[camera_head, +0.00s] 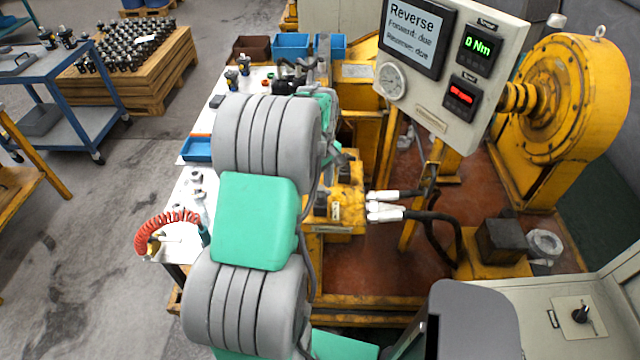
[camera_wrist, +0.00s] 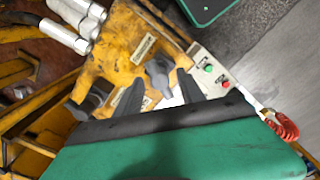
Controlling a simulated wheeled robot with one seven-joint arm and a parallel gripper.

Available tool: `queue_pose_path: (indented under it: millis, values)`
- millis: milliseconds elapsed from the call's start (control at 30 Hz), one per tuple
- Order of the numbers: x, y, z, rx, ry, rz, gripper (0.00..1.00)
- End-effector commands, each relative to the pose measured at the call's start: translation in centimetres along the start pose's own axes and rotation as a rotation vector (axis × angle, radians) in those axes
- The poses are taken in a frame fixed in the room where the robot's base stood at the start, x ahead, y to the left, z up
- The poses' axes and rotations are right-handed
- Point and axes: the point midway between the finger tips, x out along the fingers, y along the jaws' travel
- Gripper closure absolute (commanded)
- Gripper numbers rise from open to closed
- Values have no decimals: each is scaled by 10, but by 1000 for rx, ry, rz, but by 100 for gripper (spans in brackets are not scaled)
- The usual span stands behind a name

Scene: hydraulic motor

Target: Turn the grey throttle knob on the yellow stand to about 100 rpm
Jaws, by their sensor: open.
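In the wrist view, a grey knob (camera_wrist: 158,72) sits on the yellow stand (camera_wrist: 122,70), beside a small label too blurred to read. My gripper (camera_wrist: 160,77) is open, with one dark finger on each side of this knob; I cannot tell whether either finger touches it. A second dark grey knob (camera_wrist: 92,100) is on the same stand to the left, outside the fingers. In the head view, my arm hides the gripper and part of the yellow stand (camera_head: 346,203). A red readout (camera_head: 461,95) on the panel is too small to read.
The panel screen (camera_head: 416,35) reads Reverse, with Forward and Reverse both due. A green readout (camera_head: 478,47) shows 0 Nm. White hose fittings (camera_head: 384,212) stick out beside the stand. A box with green and red buttons (camera_wrist: 212,72) lies right of the knob.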

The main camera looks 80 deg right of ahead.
Motion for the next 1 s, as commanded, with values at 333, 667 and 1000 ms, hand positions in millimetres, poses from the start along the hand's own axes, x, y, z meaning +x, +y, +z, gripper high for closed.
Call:
queue_pose_path:
  millis: [333, 667, 1000]
  values:
    - [0, 0, 0, 1, 0, 0, 77]
    - [-1, 0, 0, 1, 0, 0, 100]
    - [1, 0, 0, -89, 1, 1, 100]
